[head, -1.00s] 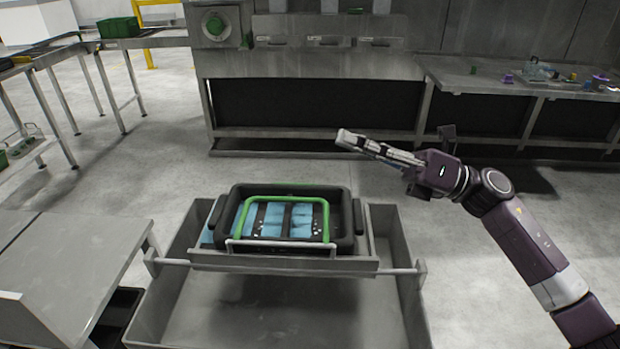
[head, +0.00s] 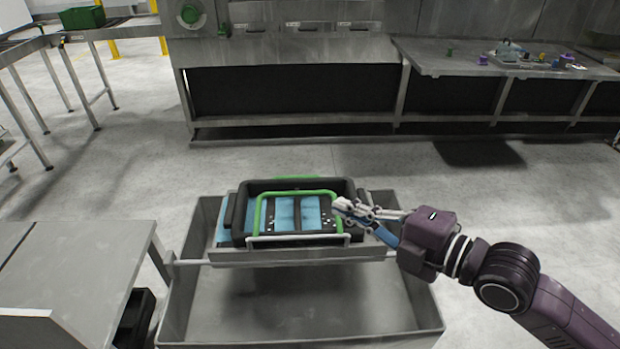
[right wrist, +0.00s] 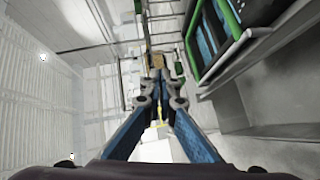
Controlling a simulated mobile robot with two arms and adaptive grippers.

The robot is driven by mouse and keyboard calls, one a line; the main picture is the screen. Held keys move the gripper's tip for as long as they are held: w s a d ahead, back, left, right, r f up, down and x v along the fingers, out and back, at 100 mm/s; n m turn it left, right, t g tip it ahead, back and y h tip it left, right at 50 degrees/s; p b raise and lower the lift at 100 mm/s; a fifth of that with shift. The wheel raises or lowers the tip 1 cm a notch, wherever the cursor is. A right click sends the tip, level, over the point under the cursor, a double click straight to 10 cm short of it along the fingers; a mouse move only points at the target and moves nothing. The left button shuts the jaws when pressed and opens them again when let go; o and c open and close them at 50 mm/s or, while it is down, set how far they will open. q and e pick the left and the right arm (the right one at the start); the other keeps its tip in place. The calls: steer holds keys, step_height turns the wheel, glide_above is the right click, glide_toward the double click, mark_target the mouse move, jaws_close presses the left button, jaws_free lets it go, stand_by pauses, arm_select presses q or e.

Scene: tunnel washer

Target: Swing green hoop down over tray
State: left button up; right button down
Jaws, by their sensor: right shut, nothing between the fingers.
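The green hoop (head: 300,193) shows as a rounded frame across the black tray (head: 240,210), around the light-blue contents (head: 284,212). I cannot tell whether it touches the tray or stands tilted above it. My right gripper (head: 340,205) is shut and empty, its fingertips beside the right side of the hoop and in front of the tray's right part in the head view. In the right wrist view the shut fingers (right wrist: 157,62) point away, and a green bar (right wrist: 227,18) and the dark tray edge show at upper right. My left gripper is out of view.
The tray sits on a grey carrier with a white front bar (head: 300,239), above a large open grey bin (head: 290,300). A grey table (head: 75,265) stands close at left. A steel bench (head: 480,60) runs along the back. The floor between is clear.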

mark_target(293, 193)
steer(key=w+d+p+x, duration=0.2)
steer(key=p+x, duration=0.2)
steer(key=x, duration=0.8)
steer(key=shift+w+a+f+p, duration=0.2)
steer(key=shift+w+f+p, duration=0.1)
steer(key=shift+w, duration=0.05)
steer(key=shift+w+f, duration=0.1)
steer(key=shift+w, duration=0.05)
steer(key=w+f+m+g+b, duration=0.1)
steer(key=f, duration=0.1)
steer(key=w+f+m+g+h+b, duration=0.1)
steer(key=w+f+g, duration=0.1)
steer(key=w+f+m+g+h+b, duration=0.1)
steer(key=f+g, duration=0.1)
steer(key=shift+w+f+m, duration=0.15)
steer(key=shift+w+m, duration=0.05)
steer(key=shift+m, duration=0.2)
steer(key=shift+w+f+b, duration=0.15)
steer(key=shift+f+b, duration=0.2)
steer(key=shift+b, duration=0.3)
